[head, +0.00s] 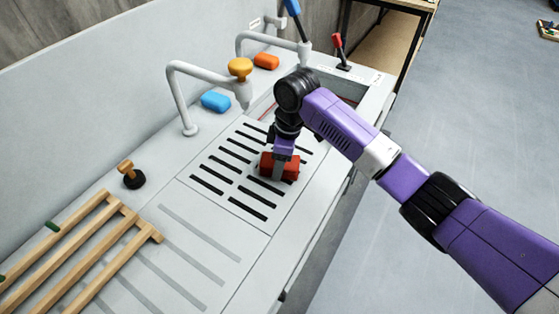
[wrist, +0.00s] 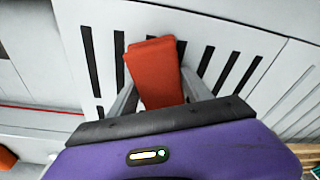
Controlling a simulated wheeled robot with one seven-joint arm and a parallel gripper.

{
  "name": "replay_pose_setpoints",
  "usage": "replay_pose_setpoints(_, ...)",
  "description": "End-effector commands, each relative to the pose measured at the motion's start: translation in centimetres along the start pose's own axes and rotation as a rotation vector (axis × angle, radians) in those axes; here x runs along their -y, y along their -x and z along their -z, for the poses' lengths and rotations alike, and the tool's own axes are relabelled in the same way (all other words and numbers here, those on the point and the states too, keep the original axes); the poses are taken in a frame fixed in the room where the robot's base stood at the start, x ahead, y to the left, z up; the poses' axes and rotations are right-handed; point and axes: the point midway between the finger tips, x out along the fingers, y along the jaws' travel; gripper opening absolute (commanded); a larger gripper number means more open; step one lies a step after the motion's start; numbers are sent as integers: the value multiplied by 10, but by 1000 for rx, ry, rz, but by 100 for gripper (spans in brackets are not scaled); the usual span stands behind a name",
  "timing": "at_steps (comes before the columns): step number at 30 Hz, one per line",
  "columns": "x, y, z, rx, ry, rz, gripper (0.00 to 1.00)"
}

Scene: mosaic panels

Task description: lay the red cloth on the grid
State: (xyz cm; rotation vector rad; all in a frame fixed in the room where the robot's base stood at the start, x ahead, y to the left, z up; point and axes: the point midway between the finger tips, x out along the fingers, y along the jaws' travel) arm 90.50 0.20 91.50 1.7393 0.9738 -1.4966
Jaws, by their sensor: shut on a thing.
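The red cloth (head: 279,168) is a folded, block-like bundle over the slotted grid (head: 213,165), near the grid's right side in the head view. My gripper (head: 280,160) points down and is shut on the cloth. In the wrist view the cloth (wrist: 155,72) sits between my two fingers (wrist: 158,98), with the dark slots of the grid (wrist: 205,35) behind it. I cannot tell whether the cloth touches the grid or hangs just above it.
A blue block (head: 215,101) and an orange block (head: 266,61) lie behind the grid, near grey taps (head: 178,88). A wooden rack (head: 85,250) lies at the left. The counter's front edge is close to the grid.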

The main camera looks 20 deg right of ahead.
Motion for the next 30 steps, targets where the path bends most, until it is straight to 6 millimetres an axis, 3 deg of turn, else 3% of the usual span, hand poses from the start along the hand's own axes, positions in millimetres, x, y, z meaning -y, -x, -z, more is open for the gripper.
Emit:
replay_pose_setpoints(5,0,-1,0,0,0,0,20)
replay_pose_setpoints(6,0,-2,0,0,0,0,60)
replay_pose_setpoints(9,0,-1,0,0,0,0,79)
replay_pose_setpoints(22,0,6,0,-1,1,0,79)
replay_pose_setpoints(30,-1,53,1,-3,1,-3,79)
